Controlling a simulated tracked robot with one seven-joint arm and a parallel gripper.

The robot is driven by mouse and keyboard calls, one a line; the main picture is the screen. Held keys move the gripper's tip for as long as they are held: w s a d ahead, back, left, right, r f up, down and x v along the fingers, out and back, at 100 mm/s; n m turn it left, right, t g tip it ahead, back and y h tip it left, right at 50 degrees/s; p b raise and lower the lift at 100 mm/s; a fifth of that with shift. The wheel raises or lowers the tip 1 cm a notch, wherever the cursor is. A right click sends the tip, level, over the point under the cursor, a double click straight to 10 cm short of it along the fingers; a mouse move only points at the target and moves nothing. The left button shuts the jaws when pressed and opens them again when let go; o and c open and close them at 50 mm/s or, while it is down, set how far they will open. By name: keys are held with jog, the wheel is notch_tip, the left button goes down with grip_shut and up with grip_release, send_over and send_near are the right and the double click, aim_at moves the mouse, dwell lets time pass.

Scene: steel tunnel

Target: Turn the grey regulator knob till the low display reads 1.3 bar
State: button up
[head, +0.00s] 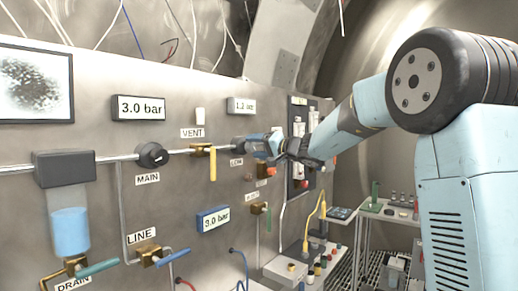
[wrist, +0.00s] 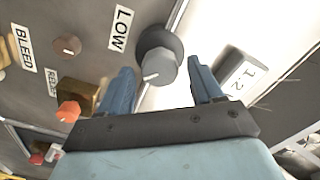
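The grey regulator knob (wrist: 157,66) sits on its dark round base on the wall panel, by the LOW label (wrist: 122,29). My gripper (wrist: 162,70) is open, one finger on either side of the knob in the picture, with gaps between. I cannot tell how far the fingertips reach over it. The knob's white pointer line shows. In the head view my gripper (head: 262,145) is at the panel, and the knob is mostly hidden by it. The low display (head: 241,106) reads 1.2 bar; it also shows in the wrist view (wrist: 238,77), tilted.
The black MAIN knob (head: 152,155) and the yellow VENT lever (head: 212,164) are left of my gripper. In the wrist view a brass valve with an orange knob (wrist: 69,111) sits near the left finger.

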jog(key=shift+s+d, duration=0.25)
jog(key=shift+d, duration=0.2)
jog(key=v, duration=1.2)
jog(key=shift+s+d+f, duration=0.1)
jog(key=shift+s+d, duration=0.15)
jog(key=shift+s, duration=0.05)
jog(key=s+f+n+g+h, duration=0.1)
jog(key=s+f+g+h, duration=0.2)
jog(key=s, duration=0.7)
jog(key=s+f+n+g+h, duration=0.1)
jog(key=s+f+g+h, duration=0.1)
jog(key=s+f, duration=0.55)
jog(key=s+d+f+h, duration=0.2)
jog(key=s+d+h, duration=0.1)
jog(key=s, duration=0.3)
jog(key=s+d+f+h, duration=0.3)
jog(key=s+d, duration=0.2)
jog(key=s, duration=0.1)
jog(key=s+d+f+m+h, duration=0.1)
jog(key=s+d+f+h, duration=0.2)
jog(key=s, duration=0.3)
jog(key=shift+s+d, duration=0.25)
jog(key=shift+d, duration=0.45)
